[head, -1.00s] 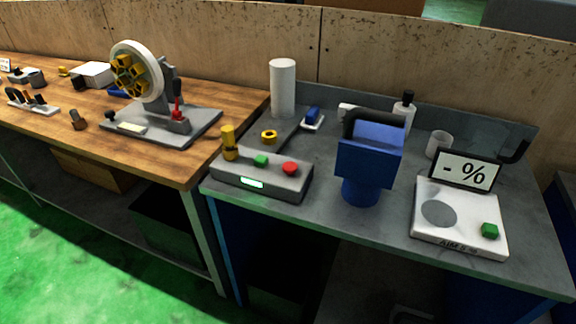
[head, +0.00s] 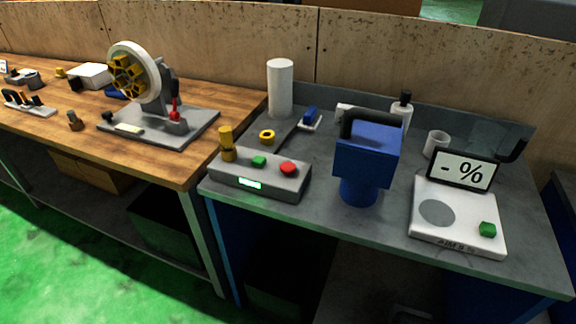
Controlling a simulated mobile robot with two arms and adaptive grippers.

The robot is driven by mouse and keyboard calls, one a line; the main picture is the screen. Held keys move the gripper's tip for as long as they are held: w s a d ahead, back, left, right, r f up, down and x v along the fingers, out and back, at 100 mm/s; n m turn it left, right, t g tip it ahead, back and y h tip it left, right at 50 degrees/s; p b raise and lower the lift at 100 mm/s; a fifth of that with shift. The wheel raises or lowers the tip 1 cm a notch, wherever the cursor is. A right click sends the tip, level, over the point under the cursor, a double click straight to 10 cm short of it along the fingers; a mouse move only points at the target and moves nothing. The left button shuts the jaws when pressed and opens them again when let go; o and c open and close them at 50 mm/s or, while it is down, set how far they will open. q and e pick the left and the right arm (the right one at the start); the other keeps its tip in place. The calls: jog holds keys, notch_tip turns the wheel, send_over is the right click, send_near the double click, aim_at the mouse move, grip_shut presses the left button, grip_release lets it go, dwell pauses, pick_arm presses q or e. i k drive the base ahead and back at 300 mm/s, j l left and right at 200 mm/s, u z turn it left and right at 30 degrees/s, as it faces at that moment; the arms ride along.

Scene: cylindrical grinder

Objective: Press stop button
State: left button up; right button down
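A grey control box (head: 259,177) sits at the front left of the grey bench. On its top are a red button (head: 289,168), a green button (head: 258,161) and a yellow post-like part (head: 227,143). A small green display (head: 249,184) is lit on its front face. No label on the red button can be read. Neither of my grippers shows in the head view.
A blue machine (head: 366,155) with a black handle stands right of the control box. A white scale (head: 457,217) with a "- %" screen is further right. A wooden bench (head: 60,122) adjoins left.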

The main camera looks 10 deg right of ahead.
aim_at(287, 168)
jog(key=i+j+z, duration=0.1)
jog(key=j, duration=0.45)
jog(key=i+j+z, duration=0.15)
jog(key=j, duration=0.45)
jog(key=i+j+z, duration=0.1)
jog(key=j, duration=0.45)
jog(key=i+j+z, duration=0.15)
jog(key=j, duration=0.45)
jog(key=k, duration=0.05)
